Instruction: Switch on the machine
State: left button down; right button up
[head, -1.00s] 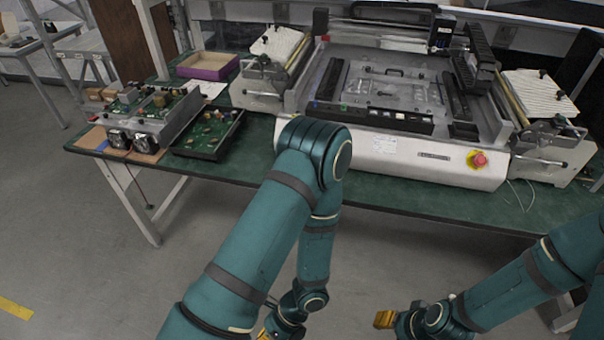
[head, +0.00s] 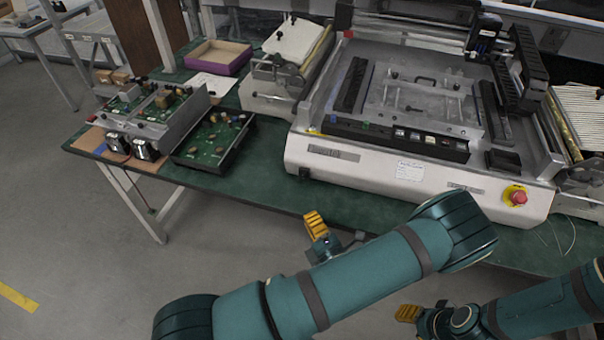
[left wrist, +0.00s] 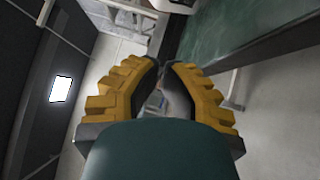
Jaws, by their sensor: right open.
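The machine (head: 345,165) is a large grey-white unit on the green table. A black strip with several small switches or buttons (head: 415,139) runs along its front top edge. A red knob on a yellow disc (head: 517,197) sits at the front right. My left gripper (head: 314,222) shows yellow fingers near the table's front edge, below and left of the machine's front in the picture, apart from it. In the left wrist view, its fingertips (left wrist: 165,66) lie close together with nothing clearly held between them. My right gripper (head: 407,313) is low, beyond the table's front edge, partly hidden.
An open board tray (head: 213,140) and a metal unit with circuit boards (head: 150,115) stand left of the machine. A purple-sided box (head: 217,58) is behind them. The table's (head: 255,200) front strip is clear. My left forearm crosses in front of the machine's lower right.

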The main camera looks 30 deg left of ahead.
aim_at(303, 175)
pick_arm(q)
jog(key=shift+s, duration=0.1)
jog(key=b+x, duration=0.1)
jog(key=x, duration=0.9)
jog(key=shift+a, duration=0.25)
jog(key=w, duration=0.2)
jog(key=shift+w+a+r+b, duration=0.1)
jog(key=shift+w+r+b, duration=0.05)
jog(key=shift+w+b, duration=0.2)
jog(key=shift+w+a+r, duration=0.15)
jog(key=shift+w, duration=0.45)
